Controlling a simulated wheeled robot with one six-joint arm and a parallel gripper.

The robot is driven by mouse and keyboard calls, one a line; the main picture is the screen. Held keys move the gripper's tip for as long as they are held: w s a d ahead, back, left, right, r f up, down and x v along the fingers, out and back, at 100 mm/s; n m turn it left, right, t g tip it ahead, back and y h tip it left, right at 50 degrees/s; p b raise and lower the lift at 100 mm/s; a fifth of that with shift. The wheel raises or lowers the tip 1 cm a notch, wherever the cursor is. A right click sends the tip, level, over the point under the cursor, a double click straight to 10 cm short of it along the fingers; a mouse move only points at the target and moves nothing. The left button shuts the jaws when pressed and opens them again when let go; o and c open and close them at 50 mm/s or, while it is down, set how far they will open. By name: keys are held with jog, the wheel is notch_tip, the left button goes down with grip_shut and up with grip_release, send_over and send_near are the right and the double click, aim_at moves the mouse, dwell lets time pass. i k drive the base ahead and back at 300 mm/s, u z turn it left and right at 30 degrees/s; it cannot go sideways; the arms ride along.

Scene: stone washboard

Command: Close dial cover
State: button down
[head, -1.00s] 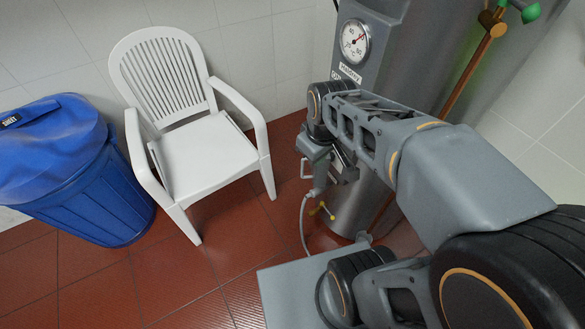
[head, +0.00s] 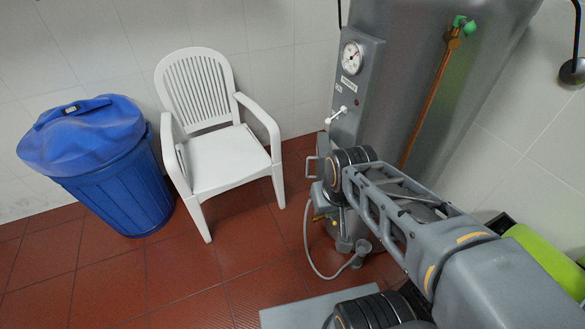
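A round white dial (head: 351,58) with a needle is set in the upper part of a grey panel box (head: 366,85) on the tall metal boiler (head: 425,70). I cannot make out a separate hinged cover or whether it stands open. Below the dial are a small label (head: 348,84) and a white handle (head: 338,116). My gripper (head: 313,167) is in front of the boiler's lower part, below and left of the panel in the picture, apart from the dial. Its fingers are small and partly hidden by my wrist, so its opening is unclear.
A white plastic chair (head: 215,155) stands left of my gripper, with a blue lidded bin (head: 120,185) beyond it. A copper pipe with a green valve (head: 459,24) runs down the boiler. A hose (head: 309,240) hangs low. Red tiled floor (head: 190,280) is clear in front.

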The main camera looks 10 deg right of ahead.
aim_at(323, 144)
jog(key=u, duration=0.85)
jog(key=i, duration=1.1)
jog(key=u, duration=0.15)
